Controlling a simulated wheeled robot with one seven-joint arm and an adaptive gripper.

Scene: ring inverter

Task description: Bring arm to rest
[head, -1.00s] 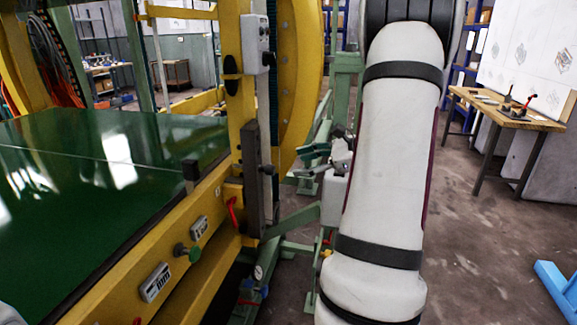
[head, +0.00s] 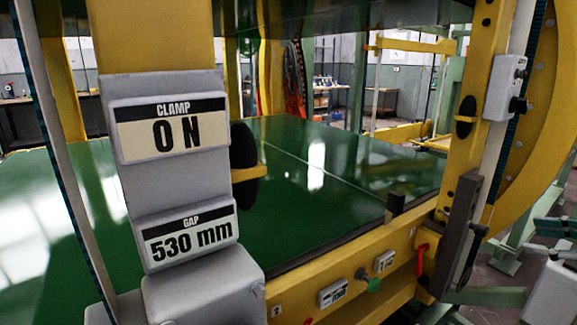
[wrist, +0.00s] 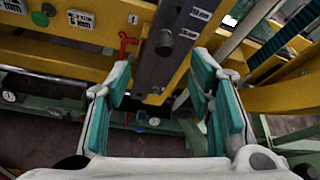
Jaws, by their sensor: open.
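My gripper (wrist: 160,78) is in the wrist view, its teal-padded fingers wide apart with nothing between them. Behind the gap are a dark upright bar (wrist: 165,60) with a round black knob (wrist: 164,42) and the yellow machine frame (wrist: 95,40). I cannot tell how far the fingers are from the bar; no contact shows. In the head view, part of my gripper (head: 552,240) shows at the right edge, right of the same bar. Most of my arm is outside the head view.
The ring inverter's grey panel (head: 165,190) reads CLAMP ON and GAP 530 mm. A green bed (head: 290,170) lies behind the yellow front beam (head: 345,270). A red lever (head: 422,255) and green button (head: 373,285) sit on the beam. Green framework (head: 490,297) stands low at right.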

